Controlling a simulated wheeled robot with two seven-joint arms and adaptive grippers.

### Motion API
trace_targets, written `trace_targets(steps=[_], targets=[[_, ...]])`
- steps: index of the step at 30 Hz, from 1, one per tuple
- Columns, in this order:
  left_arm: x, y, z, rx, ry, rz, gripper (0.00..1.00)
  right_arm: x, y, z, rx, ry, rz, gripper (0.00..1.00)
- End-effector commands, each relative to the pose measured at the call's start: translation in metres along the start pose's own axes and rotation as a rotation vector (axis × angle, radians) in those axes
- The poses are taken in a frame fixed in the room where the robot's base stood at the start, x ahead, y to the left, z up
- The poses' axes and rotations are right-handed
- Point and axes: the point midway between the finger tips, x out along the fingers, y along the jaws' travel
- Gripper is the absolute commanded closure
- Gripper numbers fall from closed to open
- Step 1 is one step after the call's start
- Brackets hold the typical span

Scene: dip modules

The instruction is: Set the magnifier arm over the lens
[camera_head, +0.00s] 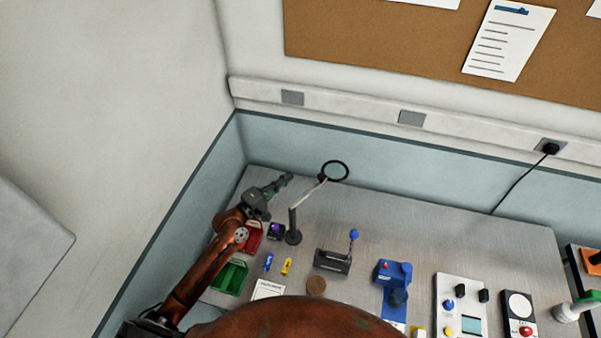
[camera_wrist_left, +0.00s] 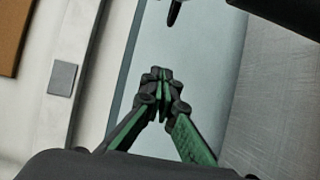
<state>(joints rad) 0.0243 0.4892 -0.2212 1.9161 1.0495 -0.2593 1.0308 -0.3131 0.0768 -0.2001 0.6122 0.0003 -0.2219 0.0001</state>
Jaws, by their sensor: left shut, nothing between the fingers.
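The magnifier arm (camera_head: 309,193) is a pale bar on a dark upright post (camera_head: 294,224) with a round base. Its black ring (camera_head: 335,171) points to the back right, near the rear edge of the table. A small dark block with a purple top (camera_head: 276,230) stands just left of the post; I cannot tell if this is the lens. My left gripper (camera_head: 288,177) is shut and empty, left of the ring and apart from it. Its closed fingers also show in the left wrist view (camera_wrist_left: 162,78). My right gripper is out of view.
A red bin (camera_head: 251,240) and a green bin (camera_head: 230,277) stand at the left. A blue and a yellow small part (camera_head: 286,267) lie beside them. A grey fixture with a blue-knobbed lever (camera_head: 333,261) stands mid-table. The back right of the table (camera_head: 450,230) is clear.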

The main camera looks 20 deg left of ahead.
Motion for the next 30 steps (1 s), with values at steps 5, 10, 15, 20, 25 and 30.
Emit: trace_targets(steps=[5,10,15,20,25,30], targets=[[0.032,0.004,0.001,-0.001,-0.003,0.003,1.00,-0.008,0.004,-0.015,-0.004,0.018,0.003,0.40],[0.068,0.004,0.002,0.000,-0.004,0.003,1.00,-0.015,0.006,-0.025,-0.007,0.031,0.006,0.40],[0.097,0.003,0.007,-0.003,-0.005,-0.001,1.00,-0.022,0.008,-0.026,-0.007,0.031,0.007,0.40],[0.100,0.004,0.029,-0.003,-0.003,0.001,1.00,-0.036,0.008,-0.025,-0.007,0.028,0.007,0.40],[0.102,0.002,0.039,0.000,-0.002,0.000,1.00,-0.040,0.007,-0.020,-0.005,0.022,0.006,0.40],[0.102,0.001,0.041,0.001,-0.003,0.000,1.00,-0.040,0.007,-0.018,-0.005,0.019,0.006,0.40]])
